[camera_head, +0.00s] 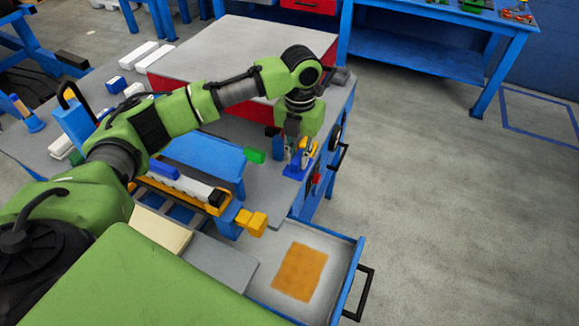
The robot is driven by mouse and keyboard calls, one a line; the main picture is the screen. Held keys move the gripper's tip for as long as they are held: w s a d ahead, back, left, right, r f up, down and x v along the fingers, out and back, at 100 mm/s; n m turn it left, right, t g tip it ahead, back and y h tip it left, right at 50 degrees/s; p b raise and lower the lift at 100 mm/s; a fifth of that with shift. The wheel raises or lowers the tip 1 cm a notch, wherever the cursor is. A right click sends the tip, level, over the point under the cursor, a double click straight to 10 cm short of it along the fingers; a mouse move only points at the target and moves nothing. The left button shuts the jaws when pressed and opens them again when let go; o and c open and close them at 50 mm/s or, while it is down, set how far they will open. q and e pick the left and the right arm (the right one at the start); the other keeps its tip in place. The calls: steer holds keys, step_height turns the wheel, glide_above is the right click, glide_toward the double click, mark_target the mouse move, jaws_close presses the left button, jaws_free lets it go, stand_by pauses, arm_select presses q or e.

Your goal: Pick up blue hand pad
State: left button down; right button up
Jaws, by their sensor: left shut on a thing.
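The blue hand pad (293,170), a small blue piece with yellow beside it, is at the right end of the grey worktop, near the edge above the drawers. My left gripper (300,152) points down there and is shut on it. The fingers partly cover the pad, and I cannot tell whether it touches the worktop. My right gripper is not in view.
An open drawer (346,283) with an orange sheet (301,272) juts out below. Yellow blocks (251,221), a green block (255,156) and a blue panel (205,152) lie near my arm. The floor at right is clear.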

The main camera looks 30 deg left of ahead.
arm_select(q)
steer(key=s+d+r+b, duration=0.1)
steer(key=d+r+b, duration=0.1)
steer(key=d+r, duration=0.4)
steer(key=d, duration=0.5)
steer(key=shift+s+r, duration=0.3)
